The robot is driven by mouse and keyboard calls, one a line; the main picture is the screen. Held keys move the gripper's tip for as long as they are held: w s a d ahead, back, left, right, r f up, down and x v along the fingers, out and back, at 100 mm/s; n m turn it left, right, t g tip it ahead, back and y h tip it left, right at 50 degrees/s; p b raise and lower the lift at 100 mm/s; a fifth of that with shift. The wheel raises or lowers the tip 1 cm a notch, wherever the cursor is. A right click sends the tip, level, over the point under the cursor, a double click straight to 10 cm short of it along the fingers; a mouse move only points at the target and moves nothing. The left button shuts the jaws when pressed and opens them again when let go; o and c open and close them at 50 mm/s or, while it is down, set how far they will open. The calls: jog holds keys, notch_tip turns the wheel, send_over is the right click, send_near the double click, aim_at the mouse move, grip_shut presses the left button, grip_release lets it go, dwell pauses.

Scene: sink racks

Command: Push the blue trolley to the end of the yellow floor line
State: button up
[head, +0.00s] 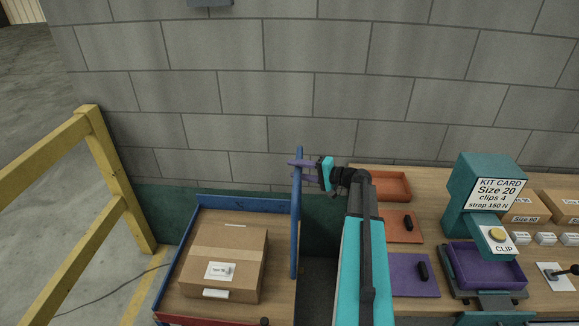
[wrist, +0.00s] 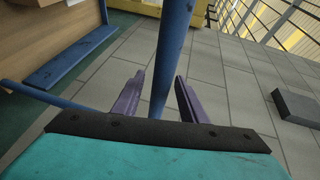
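The blue trolley (head: 246,203) stands at the lower middle of the head view, with a wooden deck and blue rims. A cardboard box (head: 229,252) with a white label lies on it. Its upright blue handle (head: 296,230) rises at the right side of the deck. My gripper (head: 293,164) is at the top of the handle. In the wrist view, the purple fingers (wrist: 160,80) are apart, with the blue handle (wrist: 172,45) between them and a visible gap at the left finger. A strip of the yellow floor line (head: 146,295) shows left of the trolley; its end is not visible.
A yellow guard rail (head: 115,180) stands at the left. A grey block wall (head: 230,90) is behind. A dark cable (head: 110,285) lies on the floor.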

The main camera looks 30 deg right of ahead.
jog(key=shift+p+x, duration=0.45)
jog(key=shift+x, duration=1.35)
grip_shut()
